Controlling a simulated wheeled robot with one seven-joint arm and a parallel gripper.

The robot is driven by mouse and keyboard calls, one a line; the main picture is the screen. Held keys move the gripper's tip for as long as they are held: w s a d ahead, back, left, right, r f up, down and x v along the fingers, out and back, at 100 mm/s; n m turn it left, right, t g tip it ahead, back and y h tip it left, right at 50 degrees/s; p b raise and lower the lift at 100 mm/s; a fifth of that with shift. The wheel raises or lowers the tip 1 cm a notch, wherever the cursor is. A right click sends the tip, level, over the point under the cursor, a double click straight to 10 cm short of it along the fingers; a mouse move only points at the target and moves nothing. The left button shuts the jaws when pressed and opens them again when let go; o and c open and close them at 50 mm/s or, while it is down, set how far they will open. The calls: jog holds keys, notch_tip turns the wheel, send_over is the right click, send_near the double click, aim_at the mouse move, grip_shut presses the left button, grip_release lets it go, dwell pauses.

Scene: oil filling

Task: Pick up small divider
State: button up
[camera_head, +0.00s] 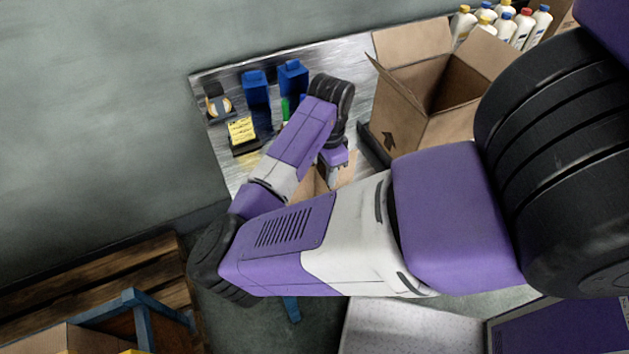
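My gripper (336,178) points down near the front edge of the metal table (218,150), to the left of the open cardboard box. Brown cardboard (312,188) shows beside and below the fingers, partly hidden by my arm. It may be the small divider, but its full shape is hidden. The fingertips are small and close to the cardboard. I cannot tell whether they touch it or how far apart they are.
An open cardboard box (405,107) stands on the table at the right. Several white bottles (521,30) stand behind it. Two blue containers (257,90), a yellow notepad (242,131) and a green item (285,110) are at the left. Wooden pallets (100,270) lie at lower left.

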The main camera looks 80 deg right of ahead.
jog(key=shift+f, duration=0.15)
grip_shut()
